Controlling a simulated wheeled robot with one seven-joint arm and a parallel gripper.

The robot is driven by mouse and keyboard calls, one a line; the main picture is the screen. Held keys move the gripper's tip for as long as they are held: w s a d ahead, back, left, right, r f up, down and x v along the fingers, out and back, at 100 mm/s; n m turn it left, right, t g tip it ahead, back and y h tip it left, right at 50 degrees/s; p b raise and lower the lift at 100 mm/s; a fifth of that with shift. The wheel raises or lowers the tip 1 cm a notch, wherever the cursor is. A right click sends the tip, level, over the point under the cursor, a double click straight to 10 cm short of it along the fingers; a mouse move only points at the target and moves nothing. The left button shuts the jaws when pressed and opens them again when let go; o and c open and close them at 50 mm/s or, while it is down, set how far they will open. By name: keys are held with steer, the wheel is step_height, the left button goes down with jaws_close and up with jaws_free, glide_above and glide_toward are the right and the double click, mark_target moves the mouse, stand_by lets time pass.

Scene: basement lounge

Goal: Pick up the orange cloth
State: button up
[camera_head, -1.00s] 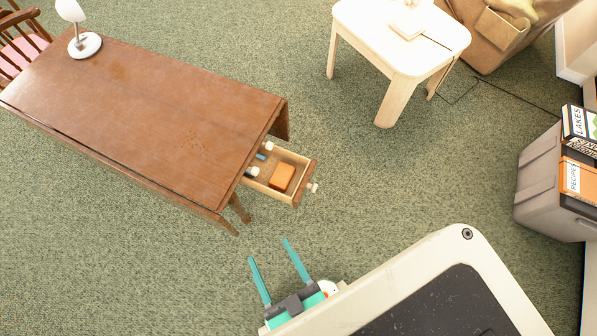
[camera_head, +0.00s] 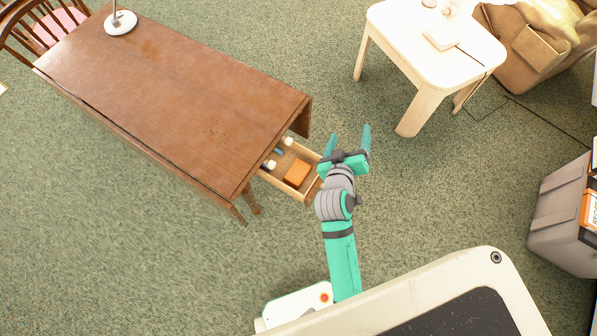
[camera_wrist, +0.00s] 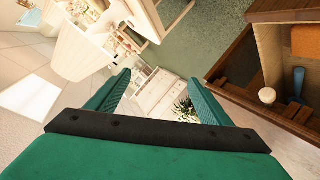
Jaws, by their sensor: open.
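The orange cloth (camera_head: 297,173) looks like a small folded block and lies in the open drawer (camera_head: 311,190) at the right end of the brown table. It also shows at the upper right edge of the wrist view (camera_wrist: 305,41). My gripper (camera_head: 349,142) is open and empty, to the right of the drawer and apart from the cloth. In the wrist view its two teal fingers (camera_wrist: 155,97) are spread with nothing between them. My forearm and wrist hide part of the drawer's front.
The brown drop-leaf table (camera_head: 180,95) stands left of the drawer. White items and a blue item (camera_head: 279,151) share the drawer. A pale side table (camera_head: 440,60) stands at the upper right, and a grey bin (camera_head: 560,215) at the right. Green carpet lies open between them.

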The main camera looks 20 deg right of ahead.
steer(key=w+d+r+m+g+h, duration=0.1)
steer(key=w+d+m+g+h, duration=0.15)
steer(key=d+m, duration=0.2)
steer(key=m+g+y, duration=0.6)
steer(key=g+y, duration=0.3)
steer(key=y, duration=0.2)
glide_above(298, 171)
step_height(298, 171, down, 10)
steer(key=f, duration=0.4)
steer(key=shift+s+a, duration=0.2)
steer(key=shift+a, duration=0.2)
steer(key=shift+w+d+f, duration=0.1)
steer(key=shift+d+f, duration=0.05)
steer(key=shift+f, duration=1.45)
steer(key=shift+w+d+f, duration=0.1)
steer(key=shift+d+f, duration=0.05)
steer(key=shift+f, duration=1.4)
steer(key=shift+c, duration=0.5)
steer(key=c, duration=1)
